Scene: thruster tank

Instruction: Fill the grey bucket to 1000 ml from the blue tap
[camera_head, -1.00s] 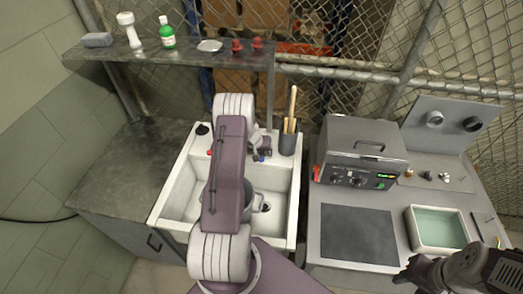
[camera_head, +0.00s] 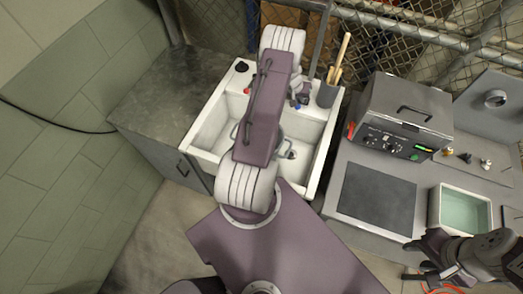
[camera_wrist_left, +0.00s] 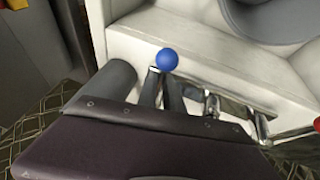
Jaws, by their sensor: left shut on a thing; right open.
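The grey bucket stands in the white sink (camera_head: 207,127), mostly hidden behind my left arm in the head view. Part of the bucket (camera_wrist_left: 275,22) shows at the upper right of the left wrist view. The blue tap knob (camera_head: 297,106) is at the sink's back edge, and its blue ball (camera_wrist_left: 168,59) shows at the fingertips in the wrist view. My left gripper (camera_head: 303,97) is shut on the blue tap. The spout and water level cannot be made out. My right gripper (camera_head: 424,262) is open and empty at the lower right.
A red tap knob (camera_head: 247,91) is at the sink's back left. A dark cup of tools (camera_head: 327,93) stands at its back right. A grey control box (camera_head: 405,112), a dark mat (camera_head: 376,196) and a green-filled tray (camera_head: 461,211) occupy the right bench. The left counter is clear.

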